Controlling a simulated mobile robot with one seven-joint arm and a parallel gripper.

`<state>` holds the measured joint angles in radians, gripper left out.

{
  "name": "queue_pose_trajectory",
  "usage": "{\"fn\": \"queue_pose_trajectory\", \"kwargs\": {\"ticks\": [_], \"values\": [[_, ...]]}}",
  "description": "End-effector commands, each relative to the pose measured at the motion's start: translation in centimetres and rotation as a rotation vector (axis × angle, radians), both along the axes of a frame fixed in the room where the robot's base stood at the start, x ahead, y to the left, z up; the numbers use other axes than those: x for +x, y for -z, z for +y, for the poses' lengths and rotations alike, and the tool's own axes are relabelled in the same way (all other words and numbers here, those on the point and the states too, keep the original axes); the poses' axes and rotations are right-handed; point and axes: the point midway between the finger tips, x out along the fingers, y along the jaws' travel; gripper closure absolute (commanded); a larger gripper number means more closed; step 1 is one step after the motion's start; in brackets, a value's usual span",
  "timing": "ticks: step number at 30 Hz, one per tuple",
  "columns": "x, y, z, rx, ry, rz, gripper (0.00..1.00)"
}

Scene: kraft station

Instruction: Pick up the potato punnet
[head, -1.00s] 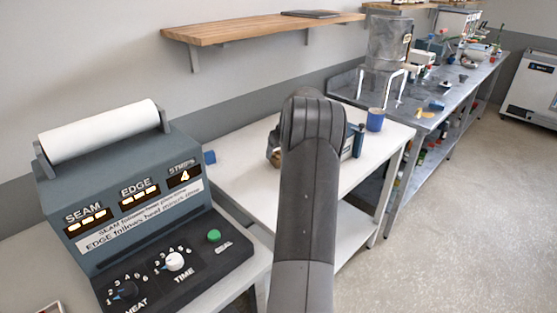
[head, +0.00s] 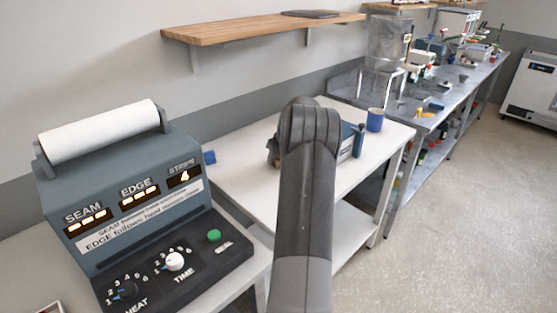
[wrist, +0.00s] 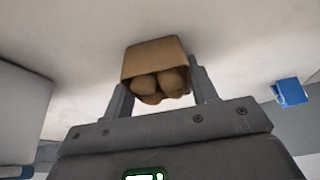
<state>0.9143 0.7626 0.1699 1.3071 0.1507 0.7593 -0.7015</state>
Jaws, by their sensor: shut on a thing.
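The potato punnet (wrist: 153,56) is a brown card tray with several brown potatoes in it. In the wrist view it sits between the two fingers of my gripper (wrist: 161,85), which is shut on it. In the head view my own arm hides the gripper and most of the punnet; a small brown part (head: 272,152) shows at the arm's left edge over the white table (head: 240,180). I cannot tell whether the punnet is clear of the table top.
A sealing machine (head: 130,200) with a white roll stands at the left. A wooden shelf (head: 260,27) hangs above. A metal bench (head: 440,97) stands behind.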

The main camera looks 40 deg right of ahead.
Motion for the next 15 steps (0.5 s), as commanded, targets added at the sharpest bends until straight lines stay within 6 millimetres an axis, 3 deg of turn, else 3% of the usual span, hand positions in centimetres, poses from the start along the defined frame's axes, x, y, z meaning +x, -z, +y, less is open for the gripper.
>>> {"fn": "queue_pose_trajectory", "kwargs": {"ticks": [4, 11, 15], "values": [[0.0, 0.0, 0.0, 0.0, 0.0, 0.0, 0.73], [0.0, -0.1, 0.0, 0.0, 0.0, -0.001, 0.73], [0.1, -1.5, -0.1, -0.003, 0.0, -0.002, 0.73]]}}
